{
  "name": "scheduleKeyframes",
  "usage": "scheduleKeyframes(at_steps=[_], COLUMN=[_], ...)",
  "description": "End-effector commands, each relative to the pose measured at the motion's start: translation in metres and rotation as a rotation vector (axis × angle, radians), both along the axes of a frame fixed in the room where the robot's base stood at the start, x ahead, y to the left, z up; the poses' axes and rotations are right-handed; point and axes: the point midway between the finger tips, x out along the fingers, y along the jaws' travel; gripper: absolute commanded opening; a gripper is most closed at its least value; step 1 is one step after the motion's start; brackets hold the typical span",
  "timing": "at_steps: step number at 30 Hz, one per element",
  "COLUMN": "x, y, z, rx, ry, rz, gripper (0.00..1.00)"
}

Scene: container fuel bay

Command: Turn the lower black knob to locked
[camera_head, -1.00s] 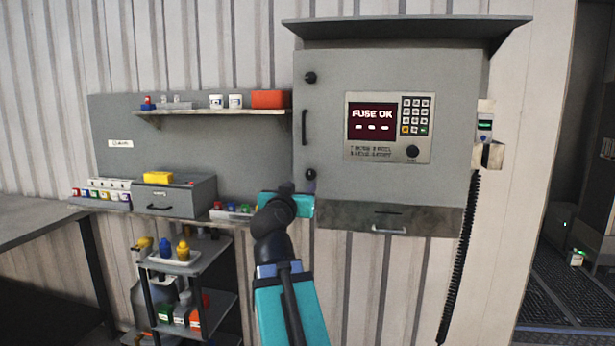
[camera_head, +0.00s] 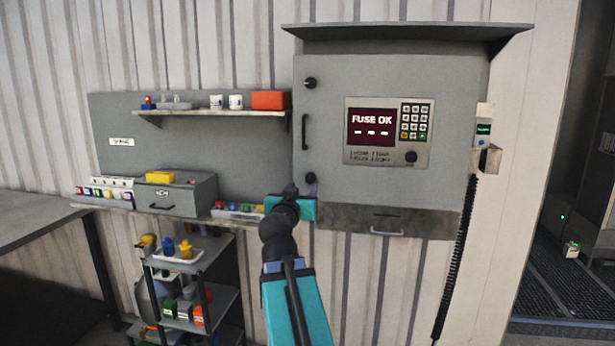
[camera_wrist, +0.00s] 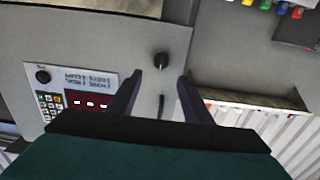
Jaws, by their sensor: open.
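The lower black knob (camera_head: 310,178) is at the lower left of the grey cabinet door (camera_head: 330,130), below the black door handle (camera_head: 305,132). The upper black knob (camera_head: 310,83) is above that handle. My gripper (camera_head: 302,188) is at the lower knob and partly overlaps it in the head view. In the wrist view, which is turned over, my gripper (camera_wrist: 160,78) is open. The lower knob (camera_wrist: 161,61) shows between and just beyond its fingertips, with a finger on each side and visible gaps. I cannot tell how far the fingers reach along it.
The cabinet has a keypad panel (camera_head: 418,150) with a screen reading "FUSE OK". A drawer (camera_head: 388,222) is below the door. To the left are an upper shelf (camera_head: 190,112), a lower shelf (camera_head: 150,211) and a trolley (camera_head: 215,300). A coiled cable (camera_head: 463,260) hangs at right.

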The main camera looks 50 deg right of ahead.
Motion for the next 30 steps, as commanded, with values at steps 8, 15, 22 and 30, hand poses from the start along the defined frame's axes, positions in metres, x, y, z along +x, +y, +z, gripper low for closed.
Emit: scheduleKeyframes(at_steps=[8, 15, 22, 30], x=[0.004, 0.007, 0.018, 0.033], y=[-0.007, -0.012, -0.028, -0.052], z=[0.003, 0.002, 0.001, 0.001], rx=[0.000, 0.001, 0.002, 0.002], ry=[0.001, 0.003, 0.002, 0.002], rz=[0.000, 0.001, 0.002, 0.001], gripper=[0.46, 0.46, 0.46, 0.46])
